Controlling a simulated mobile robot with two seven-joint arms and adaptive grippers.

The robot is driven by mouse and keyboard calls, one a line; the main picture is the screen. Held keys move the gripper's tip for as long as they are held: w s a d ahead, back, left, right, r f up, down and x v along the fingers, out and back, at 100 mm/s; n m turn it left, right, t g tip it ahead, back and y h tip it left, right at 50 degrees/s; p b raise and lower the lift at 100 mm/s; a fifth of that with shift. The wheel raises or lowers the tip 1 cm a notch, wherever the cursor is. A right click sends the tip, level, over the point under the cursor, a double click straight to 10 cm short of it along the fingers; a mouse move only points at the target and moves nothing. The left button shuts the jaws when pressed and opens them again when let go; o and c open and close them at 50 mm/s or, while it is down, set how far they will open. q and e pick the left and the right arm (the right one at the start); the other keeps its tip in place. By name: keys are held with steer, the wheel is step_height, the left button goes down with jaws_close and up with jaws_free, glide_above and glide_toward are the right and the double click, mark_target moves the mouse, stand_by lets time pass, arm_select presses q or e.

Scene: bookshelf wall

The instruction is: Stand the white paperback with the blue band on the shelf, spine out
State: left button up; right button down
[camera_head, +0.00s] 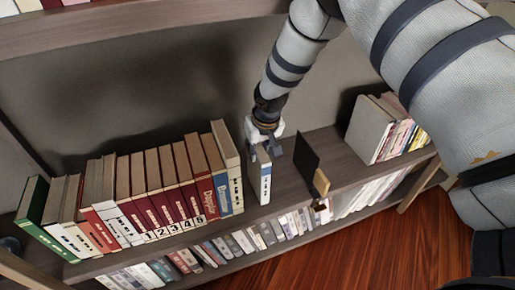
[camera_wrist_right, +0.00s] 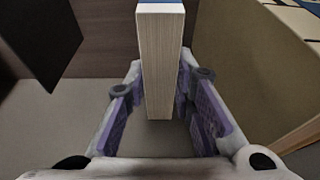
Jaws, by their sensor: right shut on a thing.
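The white paperback with the blue band (camera_head: 265,182) is upright on or just above the middle shelf, its narrow lettered spine facing out. My right gripper (camera_head: 265,148) is shut on its upper part from above. In the right wrist view, the fingers (camera_wrist_right: 160,100) lie on both sides of the book's page block (camera_wrist_right: 158,65). The book stands just right of the row's last cream book (camera_head: 228,160), with a small gap between. Whether its bottom touches the shelf (camera_head: 288,186) is hard to tell. My left gripper is not in view.
A row of books (camera_head: 150,195) fills the shelf's left part. A dark upright panel (camera_head: 306,162) with a wooden block (camera_head: 321,183) stands close on the right. More books (camera_head: 372,130) stand further right. A lower shelf holds many books (camera_head: 250,240).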

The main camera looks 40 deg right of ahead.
steer(key=shift+r, duration=0.1)
steer(key=shift+f, duration=0.3)
stand_by(0.3)
steer(key=c, duration=1.3)
jaws_free()
steer(key=v, duration=0.7)
steer(key=shift+s+r, duration=0.1)
steer(key=shift+r, duration=0.15)
